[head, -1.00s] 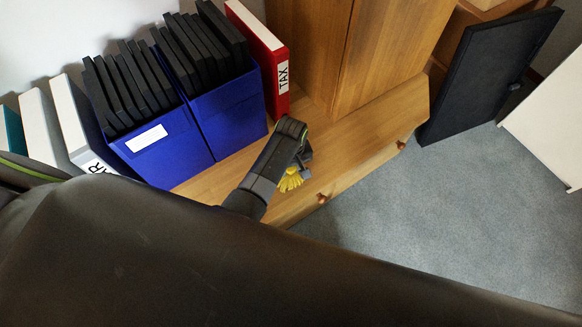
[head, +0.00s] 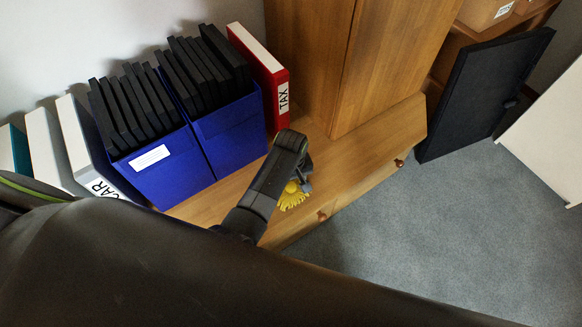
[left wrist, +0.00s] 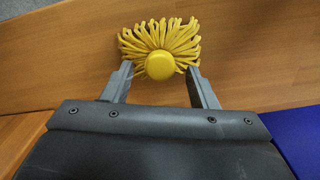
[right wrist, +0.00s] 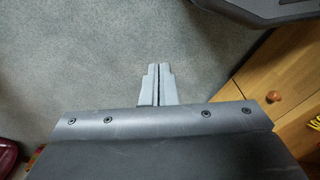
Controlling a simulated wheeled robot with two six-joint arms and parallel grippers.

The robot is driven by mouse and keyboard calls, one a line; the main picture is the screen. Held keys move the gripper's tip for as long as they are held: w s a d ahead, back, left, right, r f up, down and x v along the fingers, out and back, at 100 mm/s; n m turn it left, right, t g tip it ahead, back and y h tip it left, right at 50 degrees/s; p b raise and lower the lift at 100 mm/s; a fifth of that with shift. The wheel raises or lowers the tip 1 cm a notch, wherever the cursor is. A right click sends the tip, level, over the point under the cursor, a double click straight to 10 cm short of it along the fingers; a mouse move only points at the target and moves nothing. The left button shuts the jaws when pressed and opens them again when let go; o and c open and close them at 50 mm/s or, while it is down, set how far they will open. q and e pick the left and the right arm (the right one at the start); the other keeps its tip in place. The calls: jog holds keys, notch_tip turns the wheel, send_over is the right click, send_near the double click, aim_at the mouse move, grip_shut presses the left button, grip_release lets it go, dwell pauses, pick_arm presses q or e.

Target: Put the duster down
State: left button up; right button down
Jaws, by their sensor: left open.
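The yellow duster (head: 293,198), with a round yellow knob and stringy fringe, is at the wooden cabinet top (head: 375,135), near its front edge. In the left wrist view the duster (left wrist: 158,62) lies against the wood, knob towards my camera. My left gripper (left wrist: 160,75) is open, with one finger on each side of the knob and small gaps beside it. In the head view the left gripper (head: 300,186) partly covers the duster. My right gripper (right wrist: 159,85) is shut and empty above the carpet. A bit of yellow fringe shows at the right wrist view's right edge.
Blue file boxes (head: 170,165) with black folders, a red TAX binder (head: 273,85) and white binders (head: 88,150) stand at the left and back. A tall wooden cabinet (head: 385,55) stands behind. A black panel (head: 485,95) leans at the right. The carpet (head: 430,225) is clear.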

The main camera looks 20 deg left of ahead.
aim_at(291, 186)
pick_arm(q)
notch_tip(291, 186, up, 7)
jog(key=shift+f+p, duration=0.1)
jog(key=shift+p, duration=1)
jog(key=shift+r, duration=1)
pick_arm(e)
notch_tip(291, 186, down, 8)
jog(key=s+d, duration=0.1)
jog(key=shift+s+d+h, duration=0.3)
jog(key=shift+d+h, duration=0.1)
jog(key=shift+r, duration=0.1)
pick_arm(q)
jog(key=shift+f, duration=0.1)
